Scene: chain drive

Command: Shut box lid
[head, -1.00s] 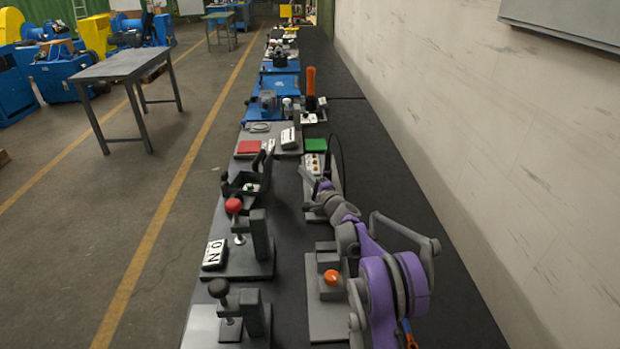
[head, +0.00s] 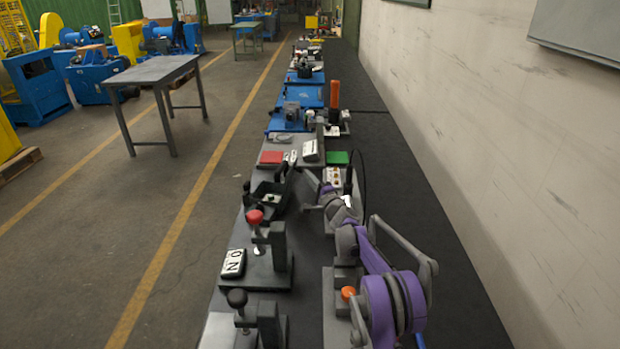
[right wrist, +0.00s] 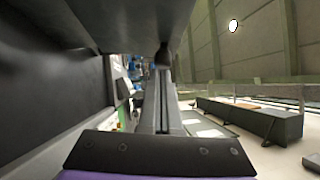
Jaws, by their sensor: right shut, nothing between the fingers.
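The box (head: 268,196) is small and dark, with a few small light and green things inside, and sits on the left side of the bench in the head view. Its lid (head: 290,182) stands raised at the box's right side. My right gripper (head: 312,194) is shut and empty, just right of the lid; I cannot tell whether it touches it. In the right wrist view, large dark surfaces fill the top and left, too close to identify surely. My left gripper is not in view.
A red-knobbed fixture (head: 255,217) and an ON block (head: 233,263) stand nearer than the box. Red (head: 271,157) and green (head: 337,157) plates lie beyond it. An orange button (head: 348,293) is beside my right arm. A wall (head: 490,130) bounds the right.

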